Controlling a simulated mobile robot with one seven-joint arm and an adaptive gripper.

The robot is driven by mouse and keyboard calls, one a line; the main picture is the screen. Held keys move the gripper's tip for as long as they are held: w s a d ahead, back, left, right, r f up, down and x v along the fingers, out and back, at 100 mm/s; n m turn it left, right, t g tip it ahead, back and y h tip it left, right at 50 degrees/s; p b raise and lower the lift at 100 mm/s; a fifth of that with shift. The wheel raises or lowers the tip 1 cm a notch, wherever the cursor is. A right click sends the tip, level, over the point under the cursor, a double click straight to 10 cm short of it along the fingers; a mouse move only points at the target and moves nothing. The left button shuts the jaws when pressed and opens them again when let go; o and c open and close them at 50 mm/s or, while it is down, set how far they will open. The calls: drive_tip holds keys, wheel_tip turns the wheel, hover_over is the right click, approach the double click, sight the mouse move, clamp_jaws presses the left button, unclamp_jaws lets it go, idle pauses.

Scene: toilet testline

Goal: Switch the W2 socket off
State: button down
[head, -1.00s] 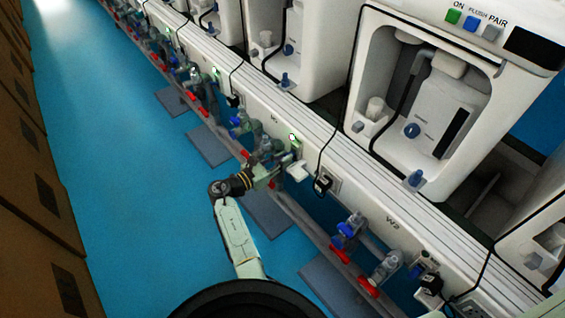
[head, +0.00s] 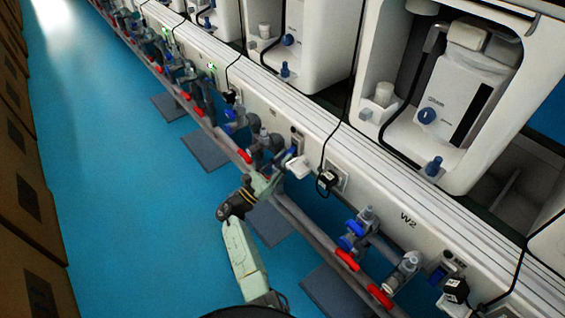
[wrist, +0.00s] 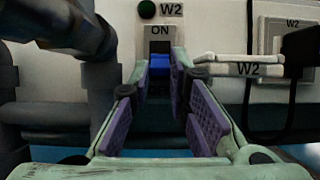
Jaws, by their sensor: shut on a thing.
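The W2 switch (wrist: 160,66) is a blue rocker in a grey frame marked ON. A dark green lamp (wrist: 147,9) labelled W2 sits above it and looks unlit. My gripper (wrist: 160,85) points at the switch, its purple-padded fingers on either side of the blue rocker and shut on it. In the head view my gripper (head: 290,160) is at the white panel, partly covering the switch. The W2 socket (wrist: 272,40) is to the right, with a black plug (wrist: 302,45) in it; the plug also shows in the head view (head: 327,180).
Grey pipes (wrist: 98,60) stand close to the left of my fingers. A white W2-labelled piece (wrist: 240,68) sticks out on the right. Red-handled valves (head: 346,260) line the pipe below the panel. The blue floor (head: 130,220) is open to the left.

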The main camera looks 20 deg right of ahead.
idle(0.3)
drive_tip(key=c, duration=1.8)
unclamp_jaws()
wheel_tip(320, 180, up, 5)
drive_tip(key=g+y+p, duration=0.3)
drive_tip(key=y+p, duration=0.6)
drive_tip(key=p, duration=0.8)
drive_tip(key=b+v, duration=0.1)
drive_tip(key=v, duration=0.9)
drive_tip(key=w+a+r+t+y, duration=0.2)
drive_tip(key=w+a+r+t, duration=0.1)
drive_tip(key=a, duration=0.5)
drive_tip(key=w+a+r+m+t+y+b, duration=0.1)
drive_tip(key=w+a+r+t+y, duration=0.2)
drive_tip(key=w+a+r, duration=0.3)
drive_tip(key=shift+w+a+y, duration=0.3)
drive_tip(key=shift+w+a, duration=0.7)
drive_tip(key=shift+a, duration=0.05)
